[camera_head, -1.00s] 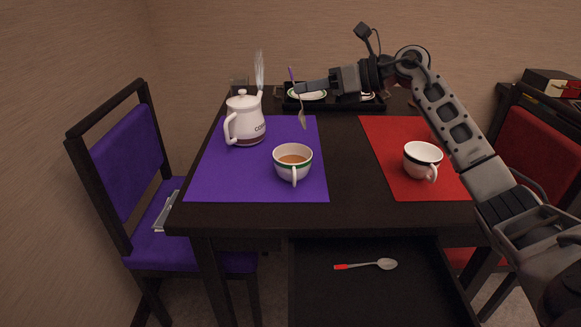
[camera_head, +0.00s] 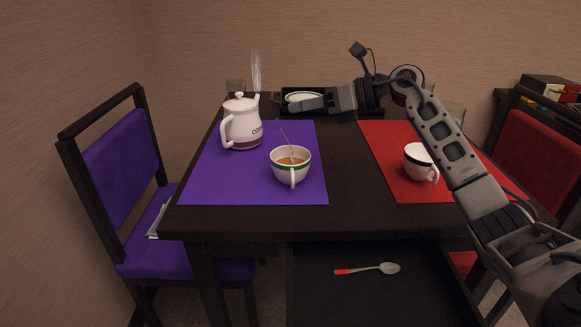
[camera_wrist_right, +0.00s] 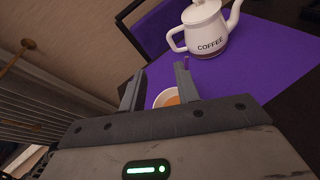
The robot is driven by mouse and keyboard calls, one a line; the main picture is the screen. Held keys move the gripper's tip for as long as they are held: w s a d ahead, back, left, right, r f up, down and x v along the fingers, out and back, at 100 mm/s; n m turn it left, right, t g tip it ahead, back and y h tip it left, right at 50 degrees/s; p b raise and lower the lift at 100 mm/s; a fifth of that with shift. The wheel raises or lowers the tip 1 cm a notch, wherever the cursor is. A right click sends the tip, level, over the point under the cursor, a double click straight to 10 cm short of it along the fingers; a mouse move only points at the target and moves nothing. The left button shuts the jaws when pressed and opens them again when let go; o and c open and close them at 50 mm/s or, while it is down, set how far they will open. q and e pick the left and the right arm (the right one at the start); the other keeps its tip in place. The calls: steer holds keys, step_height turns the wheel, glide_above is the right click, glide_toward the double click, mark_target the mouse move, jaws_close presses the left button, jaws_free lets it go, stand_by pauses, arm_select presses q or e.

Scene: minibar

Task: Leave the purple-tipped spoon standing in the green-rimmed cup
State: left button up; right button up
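The green-rimmed cup (camera_head: 291,176) holds brown liquid and stands on the purple mat; its inside also shows in the right wrist view (camera_wrist_right: 168,98). The spoon (camera_head: 287,146) stands in it, tilted, with its bowl end down in the liquid. Its purple tip shows beside a fingertip in the right wrist view (camera_wrist_right: 186,61). My right gripper (camera_head: 293,105) is above and behind the cup. Its two fingers (camera_wrist_right: 157,80) are apart with nothing between them. My left gripper is out of view.
A white coffee pot (camera_head: 241,128) stands at the back left of the purple mat (camera_head: 225,181). A dark-rimmed white cup (camera_head: 419,163) is on the red mat (camera_head: 383,140). A tray with plates (camera_head: 290,110) lies behind my gripper. A red-tipped spoon (camera_head: 372,269) lies in the open drawer.

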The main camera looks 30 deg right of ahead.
steer(key=shift+d, duration=0.1)
